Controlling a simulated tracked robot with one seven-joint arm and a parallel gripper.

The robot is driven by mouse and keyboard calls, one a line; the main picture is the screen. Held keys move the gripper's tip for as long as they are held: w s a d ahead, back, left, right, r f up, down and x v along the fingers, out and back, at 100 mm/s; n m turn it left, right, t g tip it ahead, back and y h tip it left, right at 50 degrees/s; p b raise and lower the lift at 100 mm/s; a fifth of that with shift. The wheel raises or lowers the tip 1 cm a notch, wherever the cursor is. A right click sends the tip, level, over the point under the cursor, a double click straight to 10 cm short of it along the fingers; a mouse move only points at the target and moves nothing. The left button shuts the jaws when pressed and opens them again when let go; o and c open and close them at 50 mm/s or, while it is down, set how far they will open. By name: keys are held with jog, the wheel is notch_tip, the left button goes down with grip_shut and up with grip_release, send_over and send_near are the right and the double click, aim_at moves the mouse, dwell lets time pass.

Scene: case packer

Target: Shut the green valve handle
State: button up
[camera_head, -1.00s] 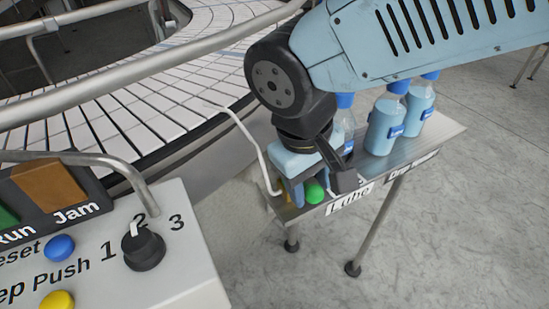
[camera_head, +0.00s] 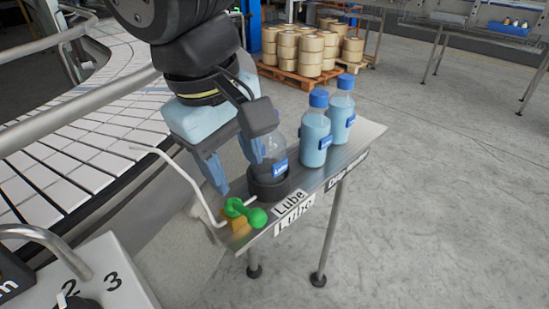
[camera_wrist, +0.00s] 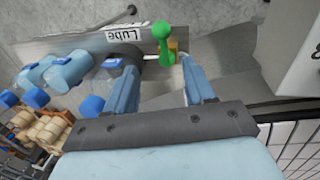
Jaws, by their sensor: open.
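The green valve handle (camera_head: 256,216) sits on a brass valve body (camera_head: 238,227) at the near end of a small metal shelf. In the wrist view the handle (camera_wrist: 163,42) shows as a green lever with a round knob at each end, just beyond the fingertips. My gripper (camera_head: 237,174) is open and empty, pointing down above and behind the handle, apart from it. The fingers also show in the wrist view (camera_wrist: 160,72), with the handle roughly between their lines. A white bent pipe (camera_head: 190,178) runs to the valve.
A clear bottle (camera_head: 278,152) stands in a black holder (camera_head: 270,185) right beside my gripper. Two blue-filled bottles (camera_head: 315,138) (camera_head: 342,108) stand farther along the shelf (camera_head: 352,152). A control box (camera_head: 105,270) is at lower left, a conveyor (camera_head: 60,155) behind it. Open floor lies right.

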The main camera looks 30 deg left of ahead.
jog(key=shift+s+r, duration=0.15)
jog(key=shift+r, duration=1.2)
